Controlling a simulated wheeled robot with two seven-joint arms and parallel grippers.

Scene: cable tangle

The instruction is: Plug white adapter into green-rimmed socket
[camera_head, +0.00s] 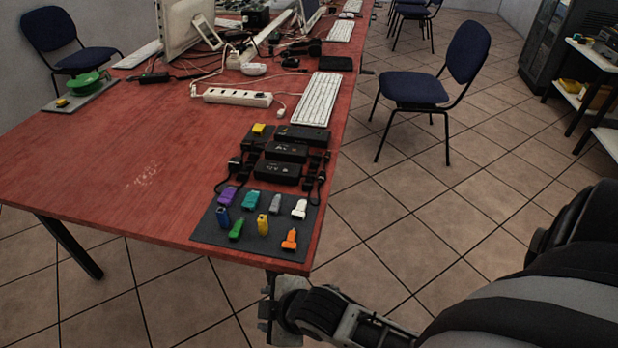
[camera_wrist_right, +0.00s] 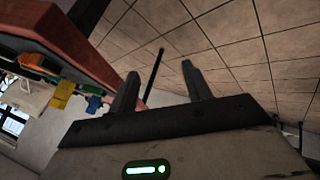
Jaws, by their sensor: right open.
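The white adapter (camera_head: 300,209) lies at the right end of the back row on a dark mat (camera_head: 208,232), near the table's front right corner. I cannot make out a green-rimmed socket; the socket faces are too small to tell. My right gripper (camera_head: 272,304) is below the table's front edge, apart from the adapter. In the right wrist view its two fingers (camera_wrist_right: 160,88) are spread with nothing between them. My left gripper is not in view.
Several other adapters share the mat, including an orange one (camera_head: 289,240) and a purple one (camera_head: 227,196). Black boxes (camera_head: 278,171) with cables lie behind it. A white power strip (camera_head: 237,97) and a keyboard (camera_head: 318,98) lie farther back.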

